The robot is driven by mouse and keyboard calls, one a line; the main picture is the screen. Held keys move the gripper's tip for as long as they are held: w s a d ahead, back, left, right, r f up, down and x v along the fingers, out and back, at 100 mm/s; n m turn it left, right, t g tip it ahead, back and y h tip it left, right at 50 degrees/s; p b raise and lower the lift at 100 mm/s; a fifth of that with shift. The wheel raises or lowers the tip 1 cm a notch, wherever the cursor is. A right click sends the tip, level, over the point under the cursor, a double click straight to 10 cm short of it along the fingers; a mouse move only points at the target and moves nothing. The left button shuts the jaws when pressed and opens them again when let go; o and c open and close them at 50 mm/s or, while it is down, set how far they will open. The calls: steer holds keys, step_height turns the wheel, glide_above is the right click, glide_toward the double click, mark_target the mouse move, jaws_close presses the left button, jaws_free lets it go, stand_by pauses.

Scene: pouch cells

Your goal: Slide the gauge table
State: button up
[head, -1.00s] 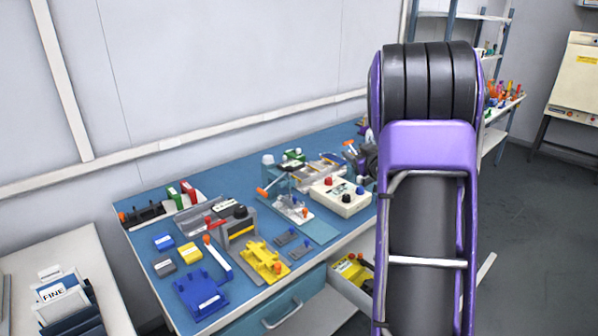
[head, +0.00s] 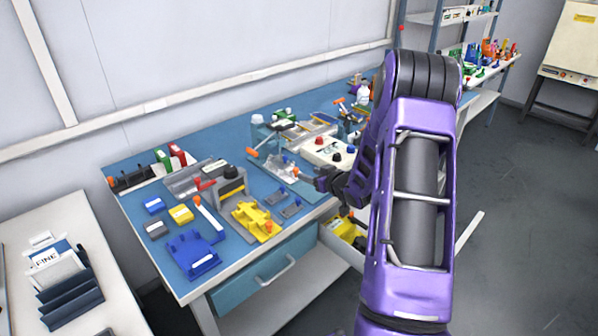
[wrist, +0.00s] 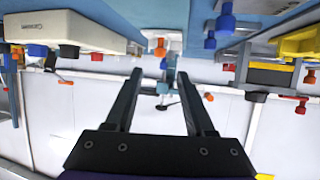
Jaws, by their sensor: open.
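A light grey fixture (head: 283,166) with orange knobs stands on a pale blue base plate (head: 302,188) near the bench's front edge; it looks like the gauge, but I cannot tell for sure which part is its table. My gripper (head: 318,181) is just right of this fixture, above the front edge, partly hidden by my arm. In the wrist view my gripper (wrist: 160,74) has its two fingers wide apart with nothing between them. That view is upside down; an orange knob (wrist: 160,48) and a blue knob (wrist: 165,64) show beyond the fingertips.
A white control box (head: 325,151) stands behind my gripper. A yellow fixture (head: 256,220), a grey block with a black knob (head: 230,188) and a blue fixture (head: 192,252) stand to the left. An open drawer (head: 345,232) with yellow contents juts out below.

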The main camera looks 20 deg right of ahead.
mark_target(297, 169)
steer(key=x, duration=0.8)
steer(key=shift+c, duration=0.2)
jaws_close()
steer(key=shift+s+d, duration=0.1)
steer(key=shift+s, duration=0.05)
stand_by(0.9)
